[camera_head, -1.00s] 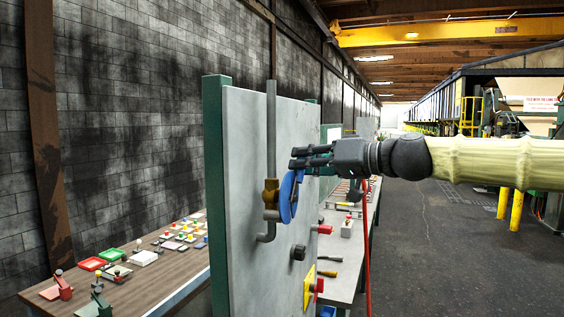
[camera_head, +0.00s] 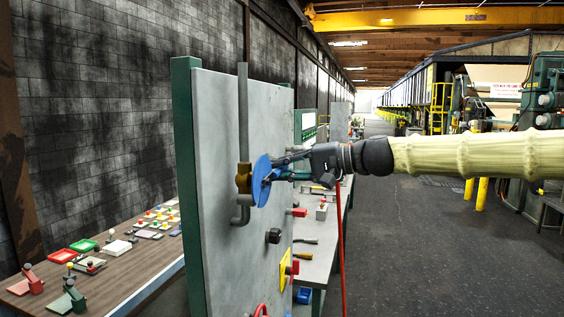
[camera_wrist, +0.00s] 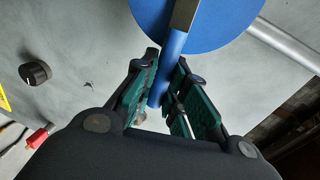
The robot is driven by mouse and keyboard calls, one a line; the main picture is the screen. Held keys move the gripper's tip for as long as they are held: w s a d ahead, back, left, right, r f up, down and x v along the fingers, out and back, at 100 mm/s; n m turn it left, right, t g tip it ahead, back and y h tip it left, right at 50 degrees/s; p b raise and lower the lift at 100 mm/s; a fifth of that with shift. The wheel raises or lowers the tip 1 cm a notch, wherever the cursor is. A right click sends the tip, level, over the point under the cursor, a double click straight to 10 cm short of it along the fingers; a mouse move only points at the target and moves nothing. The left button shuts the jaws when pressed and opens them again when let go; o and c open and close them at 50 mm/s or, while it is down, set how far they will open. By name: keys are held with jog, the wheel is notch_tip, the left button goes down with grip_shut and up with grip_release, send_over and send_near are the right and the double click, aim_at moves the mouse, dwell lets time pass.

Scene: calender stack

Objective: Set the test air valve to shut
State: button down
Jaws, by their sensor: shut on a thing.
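The test air valve has a brass body (camera_head: 243,178) on a vertical grey pipe (camera_head: 243,110), mounted on a grey panel (camera_head: 218,120). A round blue disc (camera_head: 262,185) sits on the valve's front. My gripper (camera_head: 276,168) reaches in from the right. Its green-padded fingers (camera_wrist: 167,80) stand on either side of the bar, shut on it. The exact contact is partly hidden by the fingers.
Below the valve, the panel carries a black knob (camera_head: 273,236), a red-handled part (camera_head: 299,212) and a yellow plate (camera_head: 285,270). A wooden bench (camera_head: 105,270) with small coloured items stands at left. A red hose (camera_head: 340,230) hangs below my arm. Open floor (camera_head: 420,250) lies at right.

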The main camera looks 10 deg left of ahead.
jog(key=shift+f+m+g, duration=0.3)
jog(key=shift+f+m, duration=0.25)
jog(key=shift+m, duration=0.05)
jog(key=c, duration=1.4)
grip_release()
jog(key=shift+c, duration=0.2)
jog(key=shift+d, duration=0.1)
jog(key=v, duration=1.2)
jog(key=shift+f, duration=0.15)
